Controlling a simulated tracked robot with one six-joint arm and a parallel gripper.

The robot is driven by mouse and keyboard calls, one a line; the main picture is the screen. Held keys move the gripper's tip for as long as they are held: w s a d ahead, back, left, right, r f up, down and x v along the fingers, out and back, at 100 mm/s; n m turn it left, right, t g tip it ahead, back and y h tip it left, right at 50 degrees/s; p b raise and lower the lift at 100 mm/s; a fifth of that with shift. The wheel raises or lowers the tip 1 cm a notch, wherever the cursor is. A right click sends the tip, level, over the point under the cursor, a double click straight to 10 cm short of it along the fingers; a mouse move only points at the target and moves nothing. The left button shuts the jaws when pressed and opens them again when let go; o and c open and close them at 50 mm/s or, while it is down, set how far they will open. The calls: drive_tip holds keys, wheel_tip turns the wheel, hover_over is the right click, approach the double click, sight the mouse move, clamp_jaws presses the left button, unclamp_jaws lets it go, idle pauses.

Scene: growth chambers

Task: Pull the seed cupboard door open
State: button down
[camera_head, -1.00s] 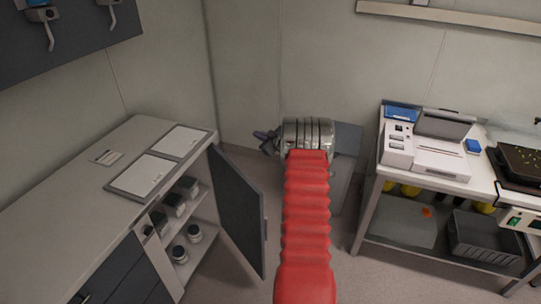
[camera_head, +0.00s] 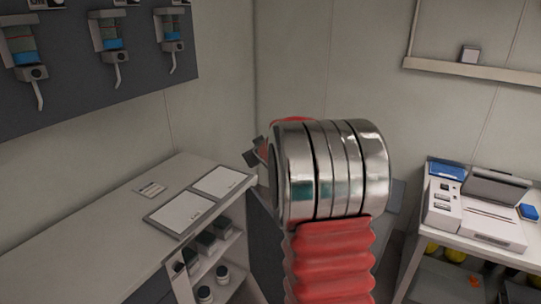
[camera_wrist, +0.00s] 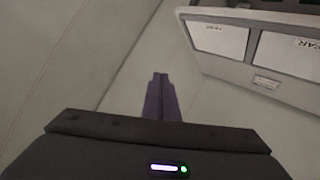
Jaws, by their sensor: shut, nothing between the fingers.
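The seed cupboard (camera_head: 178,283) stands under the left worktop with its front open, showing shelves of small jars and dark boxes. Its dark door (camera_head: 265,250) is swung outward; only a strip of it shows left of my red and steel arm, and its handle is hidden. My gripper (camera_head: 254,158) shows partly behind the arm's steel joint, above the door and beside the worktop's corner. In the wrist view my gripper's fingers (camera_wrist: 161,78) are shut together and empty, pointing towards bare pale surfaces. No contact with the door shows.
The worktop (camera_head: 110,225) carries two white sheets (camera_head: 180,216) and a small label. Dispensers (camera_head: 112,45) hang on a dark wall panel at upper left. A bench (camera_head: 445,238) with a white machine stands at right. A wall shelf (camera_head: 480,70) is at upper right.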

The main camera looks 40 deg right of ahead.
drive_tip(key=s+a+r+m+g+y, duration=0.1)
drive_tip(key=s+a+r, duration=0.1)
drive_tip(key=s+a, duration=0.7)
drive_tip(key=s+a+r+g+y, duration=0.15)
drive_tip(key=s+a, duration=0.45)
drive_tip(key=a, duration=0.6)
drive_tip(key=s+a+f+g+y, duration=0.1)
drive_tip(key=s+a+f, duration=0.1)
drive_tip(key=s+a, duration=0.6)
drive_tip(key=s+a+f+n+g+y, duration=0.1)
drive_tip(key=s+a+f+g+y, duration=0.1)
drive_tip(key=s+a, duration=0.7)
drive_tip(key=s+f, duration=0.1)
drive_tip(key=s, duration=0.3)
drive_tip(key=shift+s+f, duration=0.35)
drive_tip(key=shift+s, duration=0.05)
